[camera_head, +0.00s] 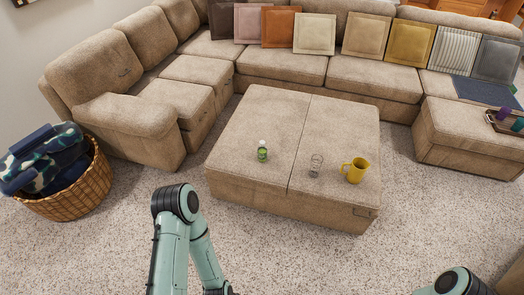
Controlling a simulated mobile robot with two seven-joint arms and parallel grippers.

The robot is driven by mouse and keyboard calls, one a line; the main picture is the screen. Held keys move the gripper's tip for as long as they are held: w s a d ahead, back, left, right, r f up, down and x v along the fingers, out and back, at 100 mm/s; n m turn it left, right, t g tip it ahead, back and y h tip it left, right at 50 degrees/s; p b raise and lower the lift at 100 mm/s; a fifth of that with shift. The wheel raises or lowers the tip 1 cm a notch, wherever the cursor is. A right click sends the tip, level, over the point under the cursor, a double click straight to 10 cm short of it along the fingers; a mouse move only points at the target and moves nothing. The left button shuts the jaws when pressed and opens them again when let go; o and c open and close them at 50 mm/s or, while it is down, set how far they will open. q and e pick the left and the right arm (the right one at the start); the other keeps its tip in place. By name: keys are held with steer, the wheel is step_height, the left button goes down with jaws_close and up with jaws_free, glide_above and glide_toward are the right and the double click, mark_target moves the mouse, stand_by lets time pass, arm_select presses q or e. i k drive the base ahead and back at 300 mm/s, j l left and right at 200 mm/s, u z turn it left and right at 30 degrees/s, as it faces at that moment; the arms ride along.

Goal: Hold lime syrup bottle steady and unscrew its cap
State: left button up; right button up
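The lime syrup bottle (262,151), small with a green label and a pale cap (262,142), stands upright on the beige ottoman (240,125), left of its centre seam. Neither gripper touches it. My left arm shows at the lower middle, in front of the ottoman, but its gripper is out of view below the frame. Only a part of my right arm shows at the lower right edge, and its gripper is not visible.
A clear glass (316,165) and a yellow mug (355,170) stand on the ottoman to the right of the bottle. A beige sectional sofa (290,67) wraps behind. A wicker basket (88,195) stands at left. Open carpet (120,255) lies in front.

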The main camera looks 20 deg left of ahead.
mark_target(262, 151)
steer(key=i+j+u, duration=0.3)
steer(key=i, duration=0.3)
steer(key=i+u, duration=0.3)
steer(key=i, duration=0.25)
steer(key=i+u, duration=0.1)
steer(key=i, duration=0.45)
